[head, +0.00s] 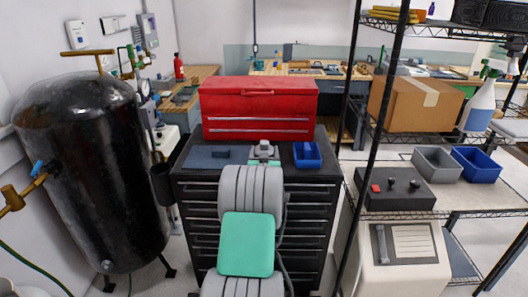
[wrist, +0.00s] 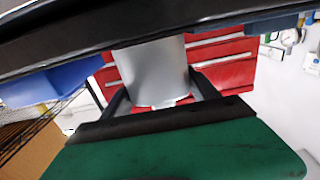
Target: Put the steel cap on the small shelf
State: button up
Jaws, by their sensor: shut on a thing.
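My gripper (wrist: 160,92) is shut on a smooth silver-grey cylinder, the steel cap (wrist: 150,65). A dark finger lies on each side of it in the wrist view, which looks upside down. In the head view my gripper (head: 264,150) is over the front part of the black tool cabinet's top (head: 325,152), in front of the red toolbox. My own arm hides most of it there, and the cap is not clear. I cannot tell whether the cap touches the cabinet top. I cannot tell which surface is the small shelf; a black wire rack (head: 376,135) stands at the right.
The red toolbox (head: 258,108) stands behind my gripper. A blue tray (head: 307,158) is close on its right, and a dark blue mat (head: 215,157) lies on its left. A black tank (head: 85,165) stands left. Bins, a cardboard box (head: 412,103) and a spray bottle crowd the rack.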

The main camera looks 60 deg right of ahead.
jog(key=shift+f, duration=0.15)
jog(key=o, duration=1.7)
jog(key=shift+o, duration=0.2)
